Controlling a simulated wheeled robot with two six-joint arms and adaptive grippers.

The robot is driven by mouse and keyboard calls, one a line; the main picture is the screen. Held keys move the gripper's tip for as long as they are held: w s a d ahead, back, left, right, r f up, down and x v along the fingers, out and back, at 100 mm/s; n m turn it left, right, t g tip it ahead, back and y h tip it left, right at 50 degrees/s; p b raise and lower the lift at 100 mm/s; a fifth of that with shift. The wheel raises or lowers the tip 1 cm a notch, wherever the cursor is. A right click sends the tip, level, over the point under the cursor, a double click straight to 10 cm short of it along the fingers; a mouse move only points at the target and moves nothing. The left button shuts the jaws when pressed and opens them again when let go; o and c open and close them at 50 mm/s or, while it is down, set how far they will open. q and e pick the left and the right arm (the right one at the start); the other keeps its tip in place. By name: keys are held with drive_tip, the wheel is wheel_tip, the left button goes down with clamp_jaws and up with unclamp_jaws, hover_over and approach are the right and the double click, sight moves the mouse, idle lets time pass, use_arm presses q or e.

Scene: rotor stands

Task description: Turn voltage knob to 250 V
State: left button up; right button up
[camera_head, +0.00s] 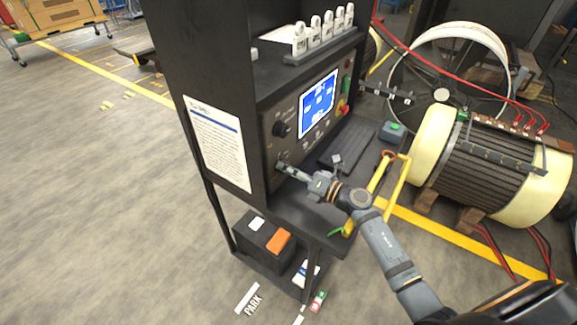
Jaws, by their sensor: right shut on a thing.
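A dark test console has a sloped front panel (312,128) with a lit blue screen (318,104). A round black knob (281,129) sits left of the screen, with nothing touching it. My right gripper (283,166) reaches the panel's lower left corner, below that black knob. It is shut on a small lower knob there, which the fingers mostly hide. Labels and dial marks are too small to read, so I cannot tell the voltage setting. My left gripper is out of view.
A keyboard (346,146) lies on the console shelf, right of my gripper. Yellow handles (396,186) stand beside my right forearm. A large cream-ended motor (490,165) is at the right. A red button (342,111) sits on the panel's right side.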

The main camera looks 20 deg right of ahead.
drive_tip(key=shift+m, duration=0.3)
drive_tip(key=o, duration=1.1)
drive_tip(key=shift+o, duration=0.2)
drive_tip(key=v, duration=1.2)
drive_tip(key=shift+d+f, duration=0.1)
